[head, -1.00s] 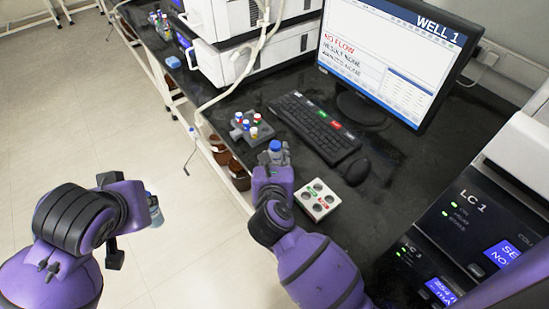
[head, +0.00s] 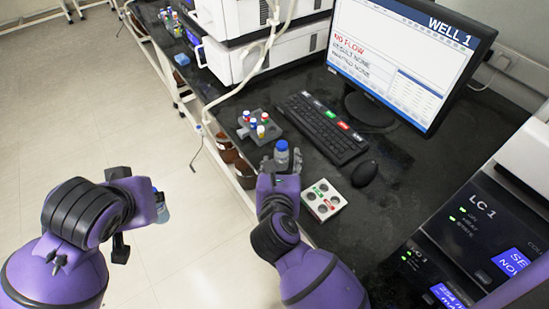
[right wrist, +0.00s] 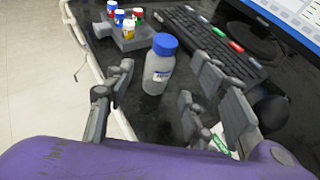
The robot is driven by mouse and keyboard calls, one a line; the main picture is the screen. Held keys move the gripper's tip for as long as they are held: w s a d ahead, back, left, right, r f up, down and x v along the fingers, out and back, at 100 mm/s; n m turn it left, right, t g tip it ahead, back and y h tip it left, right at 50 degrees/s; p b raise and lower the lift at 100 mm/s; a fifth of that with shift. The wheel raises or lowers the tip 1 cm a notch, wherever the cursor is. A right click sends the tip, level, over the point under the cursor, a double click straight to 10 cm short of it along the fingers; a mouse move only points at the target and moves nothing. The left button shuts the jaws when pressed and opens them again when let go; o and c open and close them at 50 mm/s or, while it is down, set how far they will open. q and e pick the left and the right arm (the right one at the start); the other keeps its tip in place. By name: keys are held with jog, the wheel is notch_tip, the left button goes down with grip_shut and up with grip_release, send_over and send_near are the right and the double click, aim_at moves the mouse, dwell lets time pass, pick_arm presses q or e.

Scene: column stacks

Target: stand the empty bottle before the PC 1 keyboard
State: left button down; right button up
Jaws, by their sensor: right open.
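A small grey bottle with a blue cap (head: 281,158) stands upright on the black bench in front of the PC 1 keyboard (head: 324,128). My left gripper (head: 140,215) hangs over the floor, apparently shut on another bottle (head: 162,212), which is mostly hidden behind the fingers.
A grey rack with several coloured-cap vials (head: 258,128) stands left of the bottle. The monitor (head: 400,60) stands behind. Brown bottles (head: 238,165) sit below the bench.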

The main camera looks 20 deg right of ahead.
jog(key=v, duration=0.8)
jog(key=shift+s, duration=0.2)
jog(key=shift+r, duration=0.1)
